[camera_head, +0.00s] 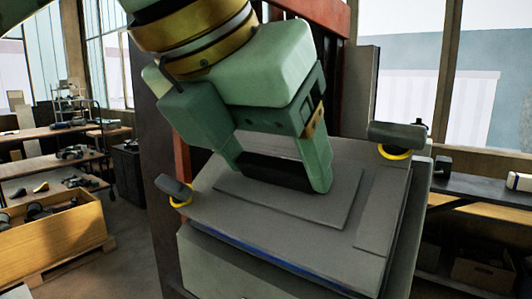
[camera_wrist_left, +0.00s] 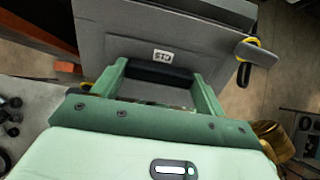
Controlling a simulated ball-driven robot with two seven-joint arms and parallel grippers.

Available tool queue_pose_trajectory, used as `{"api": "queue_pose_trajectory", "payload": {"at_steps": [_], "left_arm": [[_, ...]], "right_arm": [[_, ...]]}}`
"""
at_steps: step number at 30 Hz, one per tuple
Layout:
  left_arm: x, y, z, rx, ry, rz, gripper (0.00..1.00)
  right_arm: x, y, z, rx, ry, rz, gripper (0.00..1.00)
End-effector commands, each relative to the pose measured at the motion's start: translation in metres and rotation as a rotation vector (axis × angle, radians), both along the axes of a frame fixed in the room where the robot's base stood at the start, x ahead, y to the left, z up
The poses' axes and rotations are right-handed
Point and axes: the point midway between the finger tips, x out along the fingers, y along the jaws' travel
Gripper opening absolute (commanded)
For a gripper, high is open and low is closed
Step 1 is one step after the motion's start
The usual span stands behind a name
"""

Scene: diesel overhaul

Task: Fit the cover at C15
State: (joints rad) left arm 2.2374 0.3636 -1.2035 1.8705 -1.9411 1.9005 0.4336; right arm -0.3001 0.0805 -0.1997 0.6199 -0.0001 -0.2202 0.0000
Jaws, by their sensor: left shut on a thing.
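The grey cover (camera_head: 310,205) is a flat plate with a raised middle panel and a dark bar handle (camera_head: 275,174). It lies over a pale box-like housing (camera_head: 250,271), with a blue strip along its front edge. I cannot tell whether it touches the housing all round. My left gripper (camera_head: 274,176) is shut on the handle, one finger at each end. In the left wrist view the handle (camera_wrist_left: 160,72) lies between the fingers, by a small white label (camera_wrist_left: 163,56) that reads like C15 upside down. My right gripper is not in view.
Dark latches with yellow rings sit at the cover's left (camera_head: 174,190) and right (camera_head: 397,138) corners. A red post (camera_head: 182,170) stands behind. A bench (camera_head: 485,192) is at right, a wooden crate (camera_head: 55,240) at left. Floor between crate and housing is clear.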

Motion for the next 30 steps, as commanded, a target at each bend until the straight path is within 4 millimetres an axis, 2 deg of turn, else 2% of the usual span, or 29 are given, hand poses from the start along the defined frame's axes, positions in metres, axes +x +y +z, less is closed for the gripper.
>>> {"api": "queue_pose_trajectory", "payload": {"at_steps": [30], "left_arm": [[0.009, -0.006, -0.014, -0.002, -0.002, -0.001, 0.41]], "right_arm": [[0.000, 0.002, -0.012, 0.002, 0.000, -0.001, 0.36]]}}
